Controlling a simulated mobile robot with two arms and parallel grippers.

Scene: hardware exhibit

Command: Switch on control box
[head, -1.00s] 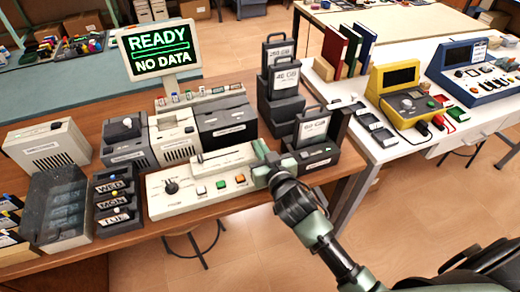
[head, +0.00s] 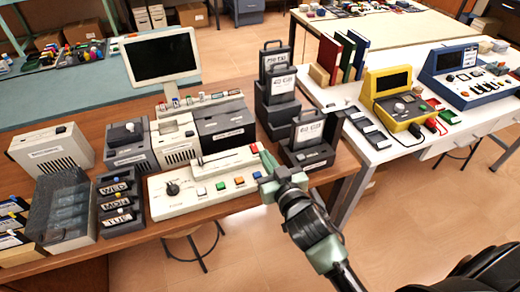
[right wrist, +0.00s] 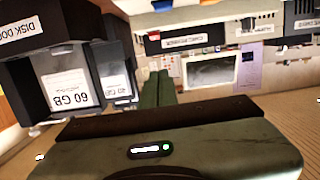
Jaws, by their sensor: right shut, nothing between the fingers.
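The control box (head: 162,206) is a long, low off-white panel at the front of the wooden table in the head view. It has a black dial (head: 172,188), a row of small coloured buttons (head: 221,186) and a raised bar (head: 226,158) along its back. A small red part (head: 254,149) shows at the bar's right end. My right gripper (head: 264,156) is shut and empty at the box's right end, close beside the red part; I cannot tell if they touch. Its closed fingers also show in the right wrist view (right wrist: 158,87). My left gripper is not in view.
A monitor (head: 161,55) with a dark screen stands behind. Grey and white units (head: 178,139) line the box's back. A white table (head: 375,150) with instruments is at the right.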

